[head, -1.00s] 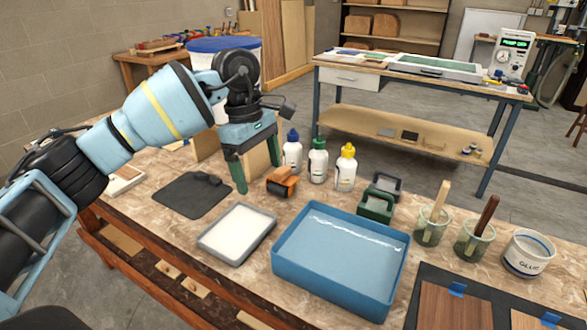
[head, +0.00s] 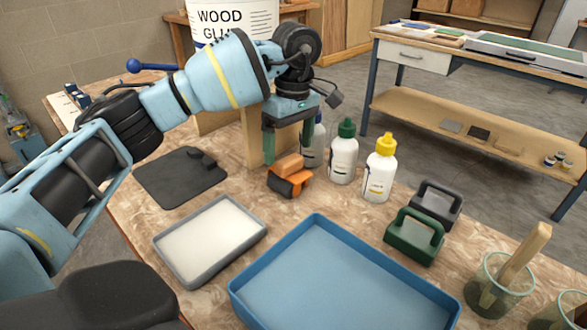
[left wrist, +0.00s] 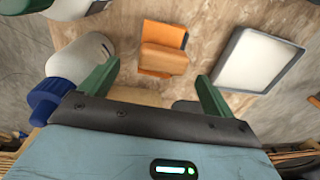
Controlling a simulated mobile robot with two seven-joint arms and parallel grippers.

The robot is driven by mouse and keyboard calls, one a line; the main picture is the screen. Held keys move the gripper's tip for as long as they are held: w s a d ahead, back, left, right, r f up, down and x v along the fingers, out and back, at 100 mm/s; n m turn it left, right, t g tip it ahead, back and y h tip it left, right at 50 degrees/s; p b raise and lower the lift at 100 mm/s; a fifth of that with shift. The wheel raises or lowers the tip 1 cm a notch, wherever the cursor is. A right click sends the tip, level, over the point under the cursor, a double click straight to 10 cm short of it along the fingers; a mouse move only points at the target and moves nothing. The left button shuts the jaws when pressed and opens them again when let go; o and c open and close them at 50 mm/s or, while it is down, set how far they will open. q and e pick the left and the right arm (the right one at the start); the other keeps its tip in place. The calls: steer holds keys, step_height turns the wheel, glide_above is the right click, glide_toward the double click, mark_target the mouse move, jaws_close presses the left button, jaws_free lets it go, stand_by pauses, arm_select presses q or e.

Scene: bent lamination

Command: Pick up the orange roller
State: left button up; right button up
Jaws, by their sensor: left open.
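The orange roller (head: 289,177), with an orange grip and a dark roller part, lies on the marbled worktop in the head view. It also shows in the left wrist view (left wrist: 163,48), beyond the fingertips and between their lines. My left gripper (head: 287,154) has two green fingers pointing down, just above and behind the roller. In the left wrist view the fingers (left wrist: 157,78) are spread apart with nothing between them. They look apart from the roller. My right gripper is not in view.
White bottles with blue (left wrist: 42,102), green (head: 346,128) and yellow (head: 386,146) caps stand close right of the gripper. A white-filled grey tray (head: 210,240) and a blue tray (head: 240,293) lie in front. A dark mat (head: 180,180) lies left; green and dark handled blocks sit right.

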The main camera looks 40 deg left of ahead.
mark_target(286, 172)
arm_select(q)
steer(key=shift+s+a+f, duration=0.1)
steer(key=shift+s+f, duration=0.05)
steer(key=shift+f, duration=1.05)
steer(key=shift+s+f, duration=0.2)
steer(key=shift+f, duration=0.95)
steer(key=shift+s+a+f, duration=0.1)
steer(key=shift+s+f, duration=0.05)
steer(key=shift+f, duration=1.05)
steer(key=c, duration=1.2)
